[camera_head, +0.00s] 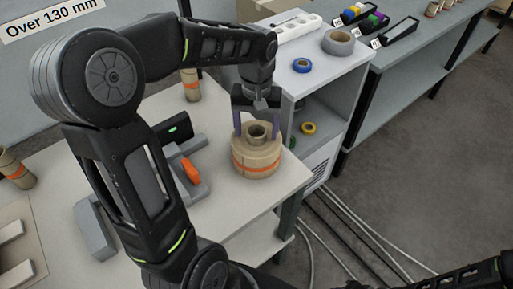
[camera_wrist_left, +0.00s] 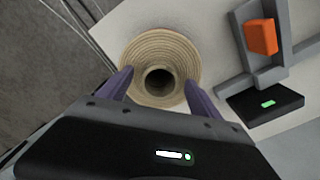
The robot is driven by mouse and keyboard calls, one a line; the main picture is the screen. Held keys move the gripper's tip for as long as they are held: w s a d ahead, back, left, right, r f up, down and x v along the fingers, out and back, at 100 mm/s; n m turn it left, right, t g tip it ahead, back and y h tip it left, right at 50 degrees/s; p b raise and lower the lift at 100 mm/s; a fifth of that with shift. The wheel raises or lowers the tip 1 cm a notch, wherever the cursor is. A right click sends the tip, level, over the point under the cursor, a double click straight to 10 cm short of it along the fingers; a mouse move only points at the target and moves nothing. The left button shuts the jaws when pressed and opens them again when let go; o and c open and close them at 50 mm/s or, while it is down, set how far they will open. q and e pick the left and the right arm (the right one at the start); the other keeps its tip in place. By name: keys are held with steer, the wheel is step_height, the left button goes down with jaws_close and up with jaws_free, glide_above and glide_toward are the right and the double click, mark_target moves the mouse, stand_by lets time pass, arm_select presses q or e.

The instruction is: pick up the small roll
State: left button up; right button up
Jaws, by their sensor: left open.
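A tan kraft roll (camera_head: 256,165) with an orange band stands on end near the table's right corner, its open core facing up. A narrower collar or smaller roll (camera_head: 257,140) rises at its top centre; I cannot tell if it is a separate piece. My left gripper (camera_head: 258,128) points down above it, open, with purple fingers either side of the core. In the left wrist view, the roll's ringed top (camera_wrist_left: 160,52) and dark core show between the fingertips (camera_wrist_left: 158,82). Contact cannot be made out. My right gripper is out of view.
A grey fixture with an orange block (camera_head: 191,171) sits left of the roll. Narrow banded rolls stand at the back (camera_head: 191,86) and far left (camera_head: 14,168). A white cabinet (camera_head: 318,70) holding tape rolls is at the right. Cables lie on the floor.

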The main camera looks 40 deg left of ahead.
arm_select(q)
steer(key=shift+c, duration=0.5)
jaws_close()
stand_by(0.4)
